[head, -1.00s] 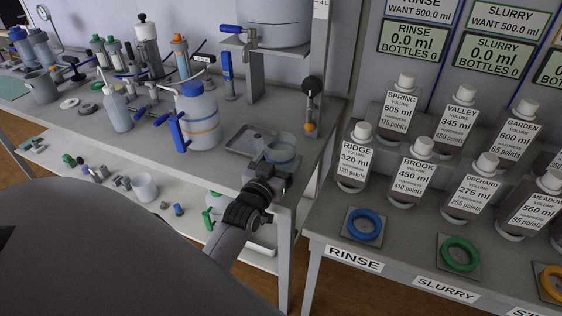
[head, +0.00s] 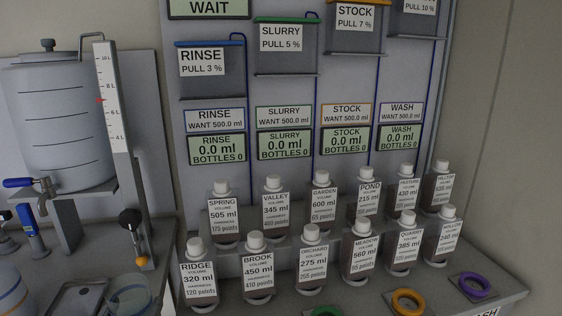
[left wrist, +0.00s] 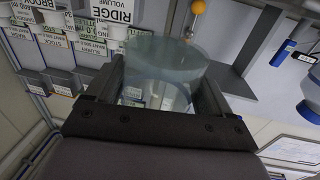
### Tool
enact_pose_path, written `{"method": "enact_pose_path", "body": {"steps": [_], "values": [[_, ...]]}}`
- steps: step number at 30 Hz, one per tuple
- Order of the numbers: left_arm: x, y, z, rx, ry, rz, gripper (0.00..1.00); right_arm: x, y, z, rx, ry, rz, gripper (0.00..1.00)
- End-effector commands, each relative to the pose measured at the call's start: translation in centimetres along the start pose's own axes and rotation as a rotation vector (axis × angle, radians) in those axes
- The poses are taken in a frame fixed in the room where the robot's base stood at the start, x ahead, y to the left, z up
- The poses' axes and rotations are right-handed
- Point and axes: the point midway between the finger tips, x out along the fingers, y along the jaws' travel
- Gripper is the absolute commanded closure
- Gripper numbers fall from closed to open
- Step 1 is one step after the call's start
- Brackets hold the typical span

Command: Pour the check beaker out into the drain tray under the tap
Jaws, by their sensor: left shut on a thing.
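The check beaker (head: 130,293) is a clear glass vessel at the bottom edge of the head view, right beside the drain tray; its lower part is cut off. In the left wrist view the beaker (left wrist: 165,62) sits between the fingers of my left gripper (left wrist: 166,82), which is shut on it. I cannot tell how much liquid it holds. The drain tray (head: 62,304) is a shallow grey tray below and right of the tap (head: 45,190), partly cut off. The tap has a blue handle and comes from the large tank. My right gripper is not in view.
The tank (head: 60,125) stands on a bracket with a level scale (head: 110,95). A black-knobbed lever (head: 130,222) with an orange end stands behind the beaker. Labelled bottles such as RIDGE (head: 199,285) crowd the bench to the right. A blue-banded bottle (head: 10,290) is at left.

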Motion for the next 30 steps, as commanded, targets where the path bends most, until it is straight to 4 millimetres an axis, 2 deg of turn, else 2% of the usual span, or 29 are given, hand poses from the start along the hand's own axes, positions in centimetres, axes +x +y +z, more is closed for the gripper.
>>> {"method": "enact_pose_path", "body": {"steps": [1, 6, 12, 18, 26, 30], "values": [[-1.0, 1.2, -1.0, 0.002, 0.004, 0.022, 0.6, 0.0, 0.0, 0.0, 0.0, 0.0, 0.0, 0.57], [-4.2, 4.2, -3.8, 0.001, 0.002, 0.07, 0.6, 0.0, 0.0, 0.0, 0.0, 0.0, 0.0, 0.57], [-7.0, 6.1, -6.2, 0.0, 0.001, 0.093, 0.6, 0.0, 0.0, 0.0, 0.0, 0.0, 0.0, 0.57], [-8.0, 6.6, -7.0, 0.001, 0.001, 0.097, 0.6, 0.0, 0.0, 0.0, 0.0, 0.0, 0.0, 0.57], [-8.0, 6.6, -7.1, 0.001, 0.0, 0.097, 0.6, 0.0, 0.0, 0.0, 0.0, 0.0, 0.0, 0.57], [-8.0, 6.7, -6.0, 0.0, -0.005, 0.097, 0.6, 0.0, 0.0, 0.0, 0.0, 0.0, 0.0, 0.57]]}}
